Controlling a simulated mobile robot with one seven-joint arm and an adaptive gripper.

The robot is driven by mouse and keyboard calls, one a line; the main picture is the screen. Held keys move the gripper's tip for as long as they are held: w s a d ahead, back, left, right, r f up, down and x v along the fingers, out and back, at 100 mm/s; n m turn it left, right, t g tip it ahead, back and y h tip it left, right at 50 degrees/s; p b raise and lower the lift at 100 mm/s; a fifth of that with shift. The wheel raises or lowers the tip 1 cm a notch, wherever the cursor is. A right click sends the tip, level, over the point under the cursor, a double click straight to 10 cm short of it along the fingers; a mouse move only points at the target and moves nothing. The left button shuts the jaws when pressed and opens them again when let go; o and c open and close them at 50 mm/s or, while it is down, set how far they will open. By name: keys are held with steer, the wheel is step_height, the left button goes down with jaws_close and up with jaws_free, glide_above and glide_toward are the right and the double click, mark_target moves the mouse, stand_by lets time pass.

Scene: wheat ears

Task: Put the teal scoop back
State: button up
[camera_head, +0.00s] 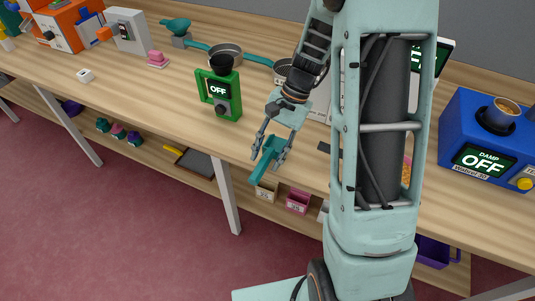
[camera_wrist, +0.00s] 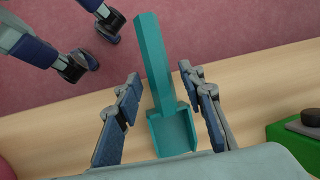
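The teal scoop (camera_head: 267,155) is at the front edge of the wooden table. In the wrist view the scoop (camera_wrist: 172,128) has its tray-like bowl towards my palm, and its handle points away past the table edge over the floor. My gripper (camera_head: 269,152) points down over it. In the wrist view the fingers of my gripper (camera_wrist: 161,76) stand apart on either side of the scoop, with gaps visible beside the bowl. I cannot tell whether the scoop rests on the table. No scoop holder can be made out for certain.
A green device reading OFF (camera_head: 221,90) stands left of my gripper. Sieves with teal handles (camera_head: 226,55) and a teal funnel-like item on a grey block (camera_head: 179,33) lie behind. A blue DAMP meter (camera_head: 490,140) stands right. Small labelled boxes (camera_head: 297,202) sit on the lower shelf.

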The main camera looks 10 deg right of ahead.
steer(key=shift+r, duration=0.2)
steer(key=v, duration=1.2)
